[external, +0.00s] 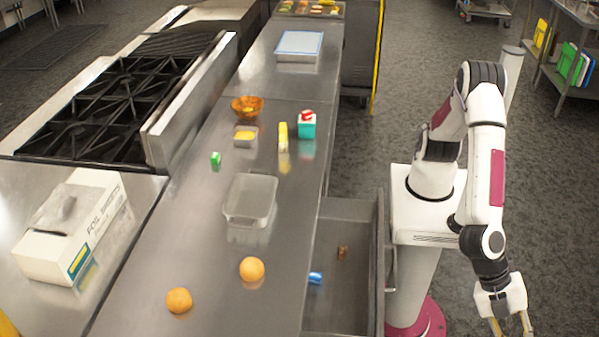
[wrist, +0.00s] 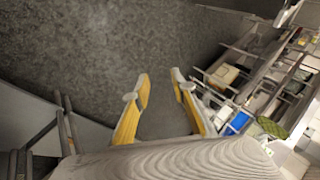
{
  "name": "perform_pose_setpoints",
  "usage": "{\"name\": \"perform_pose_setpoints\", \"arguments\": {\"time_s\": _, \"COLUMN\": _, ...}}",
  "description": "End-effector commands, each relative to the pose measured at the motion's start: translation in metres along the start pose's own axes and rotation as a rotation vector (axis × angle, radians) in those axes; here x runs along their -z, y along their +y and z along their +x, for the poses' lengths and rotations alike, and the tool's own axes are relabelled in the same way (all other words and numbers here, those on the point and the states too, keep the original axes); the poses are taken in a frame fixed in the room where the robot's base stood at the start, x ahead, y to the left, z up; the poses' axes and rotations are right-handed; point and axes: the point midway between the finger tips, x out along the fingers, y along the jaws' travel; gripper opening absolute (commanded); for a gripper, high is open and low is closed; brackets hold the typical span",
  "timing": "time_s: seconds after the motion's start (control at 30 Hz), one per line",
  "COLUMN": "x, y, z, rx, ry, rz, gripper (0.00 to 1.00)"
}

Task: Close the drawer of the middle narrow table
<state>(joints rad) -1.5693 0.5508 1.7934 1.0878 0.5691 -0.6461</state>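The middle narrow table (external: 215,275) is a long steel counter in the external view. Its drawer (external: 340,245) stands open on the right side, pulled out toward my base. The drawer's handle (external: 391,255) is a metal bar on its outer face.
My base stands close beside the drawer's handle. A stove (external: 120,100) is at left. Floor right of my base is clear.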

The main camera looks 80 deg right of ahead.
Motion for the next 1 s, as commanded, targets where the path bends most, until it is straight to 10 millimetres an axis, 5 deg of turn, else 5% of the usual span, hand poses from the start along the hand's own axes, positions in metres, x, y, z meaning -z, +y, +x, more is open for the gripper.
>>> {"name": "perform_pose_setpoints", "arguments": {"time_s": 0.63, "x": -0.123, "y": -0.103, "z": 0.180, "rx": 0.062, "ry": -0.157, "rz": -0.079, "gripper": 0.25}}
{"name": "perform_pose_setpoints", "arguments": {"time_s": 0.8, "x": -0.166, "y": -0.106, "z": 0.222, "rx": 0.008, "ry": -0.162, "rz": 0.020, "gripper": 0.25}}
{"name": "perform_pose_setpoints", "arguments": {"time_s": 1.0, "x": -0.194, "y": -0.074, "z": 0.251, "rx": -0.127, "ry": -0.095, "rz": 0.266, "gripper": 0.25}}
